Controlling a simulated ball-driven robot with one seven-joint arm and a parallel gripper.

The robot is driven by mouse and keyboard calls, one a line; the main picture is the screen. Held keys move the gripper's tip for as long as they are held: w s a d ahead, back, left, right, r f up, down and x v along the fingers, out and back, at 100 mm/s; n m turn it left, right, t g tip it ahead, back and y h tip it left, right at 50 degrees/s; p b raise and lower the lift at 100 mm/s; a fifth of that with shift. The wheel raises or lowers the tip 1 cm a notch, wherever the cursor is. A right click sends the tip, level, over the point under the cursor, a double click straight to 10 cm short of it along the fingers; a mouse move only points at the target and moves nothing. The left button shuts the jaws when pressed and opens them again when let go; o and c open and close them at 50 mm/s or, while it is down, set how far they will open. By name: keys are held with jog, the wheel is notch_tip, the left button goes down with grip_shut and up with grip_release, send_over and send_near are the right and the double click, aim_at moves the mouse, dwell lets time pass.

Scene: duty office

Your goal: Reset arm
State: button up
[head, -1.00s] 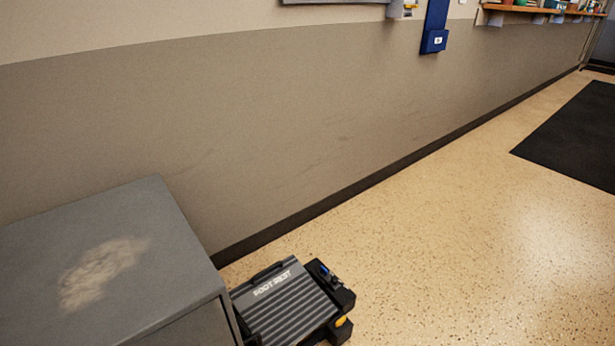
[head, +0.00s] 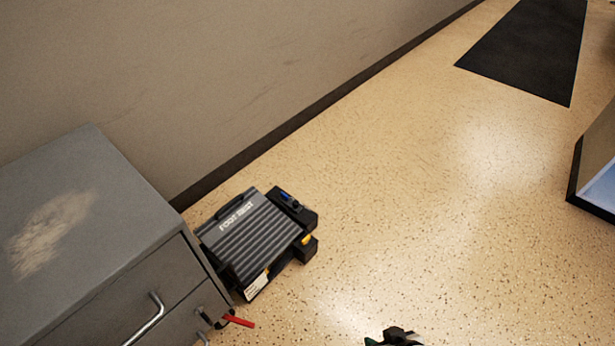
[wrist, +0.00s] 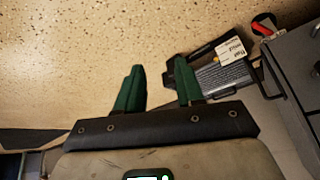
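In the head view only a small dark and green part of my arm's end shows at the bottom edge; the fingers cannot be made out there. The gripper is over the speckled floor, to the right of the grey cabinet (head: 100,165) and the foot rest (head: 245,235).
The grey drawer cabinet stands at left, with a red-handled item (head: 238,320) at its front. The foot rest lies beside it against the wall. A black mat (head: 525,45) is at the back right. A blue-and-black edged object (head: 598,190) is at the right. The floor between is clear.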

jog(key=s+d+r+m+g+h, duration=0.1)
jog(key=s+d+r+m+g, duration=0.15)
jog(key=s+d, duration=0.35)
jog(key=s+d+r+m+g+h, duration=0.1)
jog(key=s+d+r+g, duration=0.1)
jog(key=s+d+r, duration=0.3)
notch_tip(320, 180, up, 37)
jog(key=s+p, duration=0.1)
jog(key=p, duration=3.7)
jog(key=shift+s, duration=0.15)
